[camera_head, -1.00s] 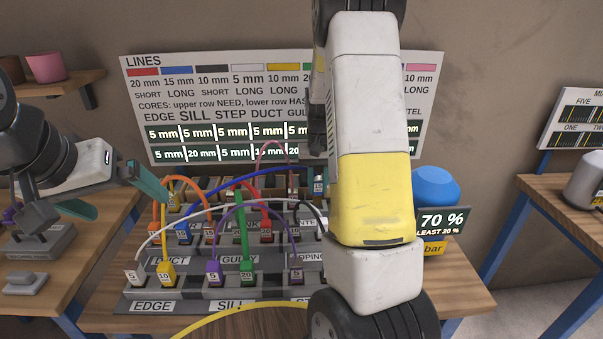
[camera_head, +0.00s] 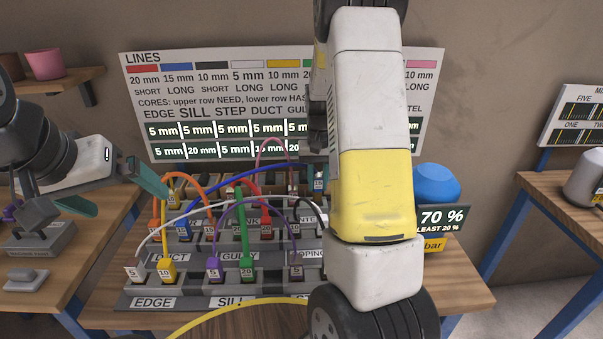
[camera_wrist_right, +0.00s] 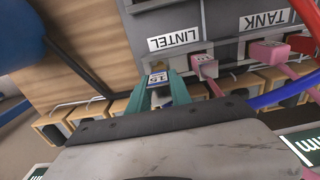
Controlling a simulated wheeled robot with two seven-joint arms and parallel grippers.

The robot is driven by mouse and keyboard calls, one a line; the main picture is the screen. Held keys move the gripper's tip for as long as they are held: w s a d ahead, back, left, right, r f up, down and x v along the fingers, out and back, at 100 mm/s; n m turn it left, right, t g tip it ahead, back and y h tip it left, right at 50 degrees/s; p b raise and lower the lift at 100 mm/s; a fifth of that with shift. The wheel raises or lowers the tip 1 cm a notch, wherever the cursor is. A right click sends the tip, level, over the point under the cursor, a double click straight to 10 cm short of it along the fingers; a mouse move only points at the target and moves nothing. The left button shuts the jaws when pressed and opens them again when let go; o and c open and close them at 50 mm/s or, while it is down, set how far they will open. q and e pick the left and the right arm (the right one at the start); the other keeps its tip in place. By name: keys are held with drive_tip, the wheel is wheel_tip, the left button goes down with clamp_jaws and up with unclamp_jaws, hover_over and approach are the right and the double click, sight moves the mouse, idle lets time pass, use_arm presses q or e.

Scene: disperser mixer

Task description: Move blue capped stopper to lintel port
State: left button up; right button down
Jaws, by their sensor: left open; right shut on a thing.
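The blue plug-like stopper with a white 15 label (camera_wrist_right: 157,79) is between the teal fingers of my right gripper (camera_wrist_right: 160,90), which is shut on it. In the head view a blue 15-marked plug (camera_head: 318,183) shows beside my right arm, whose fingers are mostly hidden. The white LINTEL label (camera_wrist_right: 172,38) is on the grey rack just beyond the stopper. Whether the stopper sits in a port there I cannot tell. My left gripper (camera_head: 130,203) is open and empty at the left of the rack.
A pink plug (camera_wrist_right: 205,66) stands right beside my right fingers. Several coloured cables and plugs crowd the grey rack (camera_head: 135,304). A LINES board (camera_head: 140,75) stands behind. A blue rounded object (camera_head: 436,184) and a 70 % sign (camera_head: 443,221) are at the right.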

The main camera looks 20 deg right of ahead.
sight(318, 175)
drive_tip(key=shift+f, duration=2)
drive_tip(key=c, duration=1.1)
unclamp_jaws()
drive_tip(key=shift+r, duration=3.85)
drive_tip(key=shift+r, duration=0.1)
drive_tip(key=s+a+r+n+t+y, duration=0.1)
drive_tip(key=s+a+r, duration=0.25)
drive_tip(key=r, duration=0.25)
drive_tip(key=s+a+r+t+y, duration=0.1)
drive_tip(key=s+a+r+t, duration=0.15)
drive_tip(key=s+r, duration=0.3)
drive_tip(key=s+a+r+n+t, duration=0.1)
drive_tip(key=s+a+r, duration=0.1)
drive_tip(key=s, duration=0.4)
drive_tip(key=s+a+r+n+t, duration=0.1)
drive_tip(key=s+a+r, duration=0.2)
drive_tip(key=s, duration=0.4)
drive_tip(key=shift+s+a+r+t, duration=0.25)
drive_tip(key=shift+a+t, duration=0.1)
drive_tip(key=shift+a, duration=0.4)
